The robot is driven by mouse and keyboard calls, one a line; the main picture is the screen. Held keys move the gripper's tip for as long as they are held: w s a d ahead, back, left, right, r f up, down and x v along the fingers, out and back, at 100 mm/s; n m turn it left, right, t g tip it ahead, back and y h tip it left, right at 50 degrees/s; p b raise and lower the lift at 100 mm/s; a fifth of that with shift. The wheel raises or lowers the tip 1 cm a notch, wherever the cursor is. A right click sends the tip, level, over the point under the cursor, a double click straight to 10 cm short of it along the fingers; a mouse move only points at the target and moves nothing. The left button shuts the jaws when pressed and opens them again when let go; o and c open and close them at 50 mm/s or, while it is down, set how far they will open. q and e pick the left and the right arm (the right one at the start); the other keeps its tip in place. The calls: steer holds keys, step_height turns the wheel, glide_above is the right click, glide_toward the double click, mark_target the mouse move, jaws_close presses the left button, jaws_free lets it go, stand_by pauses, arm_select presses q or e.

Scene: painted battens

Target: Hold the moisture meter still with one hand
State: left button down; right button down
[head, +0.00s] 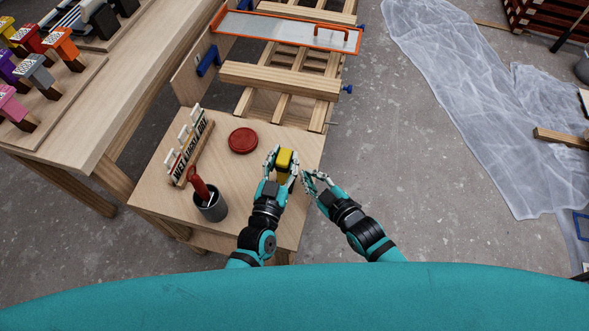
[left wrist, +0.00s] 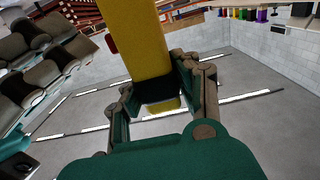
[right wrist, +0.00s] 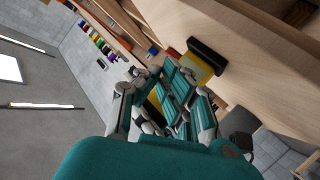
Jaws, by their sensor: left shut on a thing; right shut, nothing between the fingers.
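The yellow moisture meter (head: 285,158) is over the right part of the small wooden table. My left gripper (head: 281,170) is shut on it. In the left wrist view the meter (left wrist: 136,40) is a long yellow body with a black part (left wrist: 155,90) between the fingers. My right gripper (head: 316,181) is shut and empty, just right of the left one, past the table's right edge. In the right wrist view the meter (right wrist: 204,68) shows beyond the right fingers, with a dark end near the wood. I cannot tell whether it touches the table.
On the small table (head: 150,188) are a red round lid (head: 242,140), a dark cup (head: 212,208) with a red-handled tool, and a small lettered rack (head: 190,150). Wooden battens (head: 280,80) lie behind. A bench with colourful brushes (head: 38,72) stands left. Plastic sheeting (head: 470,90) covers the floor right.

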steer(key=shift+s+d, duration=0.25)
steer(key=shift+d, duration=0.55)
steer(key=shift+s+d, duration=0.25)
steer(key=shift+d, duration=0.55)
steer(key=shift+s+d, duration=0.25)
steer(key=shift+d, duration=0.55)
arm_select(q)
steer(key=c, duration=0.9)
jaws_free()
steer(key=shift+s, duration=0.1)
steer(key=v, duration=1.2)
